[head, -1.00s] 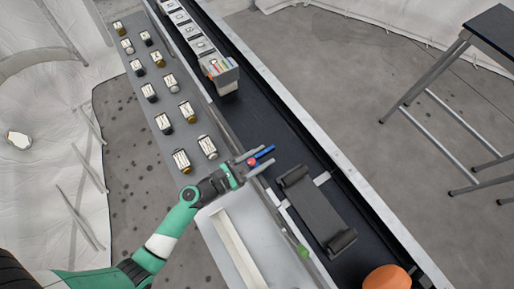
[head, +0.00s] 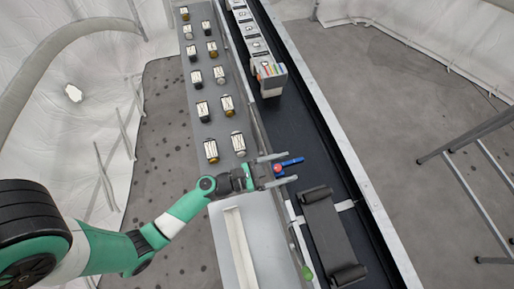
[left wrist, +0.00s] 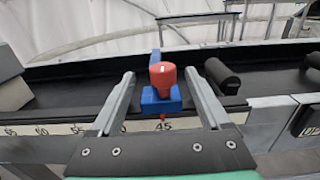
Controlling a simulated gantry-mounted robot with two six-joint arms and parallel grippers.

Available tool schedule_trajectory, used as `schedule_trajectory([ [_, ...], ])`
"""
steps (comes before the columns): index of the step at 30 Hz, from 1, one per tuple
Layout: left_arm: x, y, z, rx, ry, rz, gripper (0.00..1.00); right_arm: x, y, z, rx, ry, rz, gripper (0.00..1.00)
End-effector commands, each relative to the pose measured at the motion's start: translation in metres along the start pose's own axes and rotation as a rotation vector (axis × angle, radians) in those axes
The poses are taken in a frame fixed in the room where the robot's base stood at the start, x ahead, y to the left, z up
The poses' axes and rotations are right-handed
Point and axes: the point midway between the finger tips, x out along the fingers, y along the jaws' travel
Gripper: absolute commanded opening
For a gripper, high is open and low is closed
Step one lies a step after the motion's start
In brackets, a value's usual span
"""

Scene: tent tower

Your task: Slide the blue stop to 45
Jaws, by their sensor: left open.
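The blue stop (head: 292,161) with its red knob (head: 278,169) sits on the near rail of the dark conveyor. In the left wrist view the blue block (left wrist: 161,103) carries the red knob (left wrist: 163,75) upright. A small red pointer under the block stands right above the number 45 on the pale scale (left wrist: 135,127). My left gripper (head: 289,167) is open, with one finger on each side of the knob; the fingers (left wrist: 163,88) show gaps to the stop on both sides in the wrist view. My right gripper is not in view.
A green piece (head: 307,272) is farther along the near rail. A grey box (head: 270,76) stands up the belt. Several small jars (head: 211,150) stand on the grey side shelf (head: 208,130).

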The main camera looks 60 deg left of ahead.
Motion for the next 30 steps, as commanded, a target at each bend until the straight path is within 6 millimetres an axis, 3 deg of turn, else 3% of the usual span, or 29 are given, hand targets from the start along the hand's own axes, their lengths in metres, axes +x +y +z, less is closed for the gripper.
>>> schedule_trajectory([
  [6, -0.053, 0.002, 0.001, -0.003, 0.003, 0.01, 0.8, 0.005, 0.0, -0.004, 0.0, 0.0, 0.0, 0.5],
  [12, -0.089, 0.002, -0.003, 0.001, -0.002, 0.009, 0.8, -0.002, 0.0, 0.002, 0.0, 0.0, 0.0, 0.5],
  [18, -0.102, 0.0, -0.001, 0.0, 0.001, 0.005, 0.8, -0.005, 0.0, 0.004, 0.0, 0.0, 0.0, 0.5],
  [30, -0.102, -0.001, 0.0, 0.0, 0.001, 0.003, 0.8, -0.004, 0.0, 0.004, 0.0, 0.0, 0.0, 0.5],
])
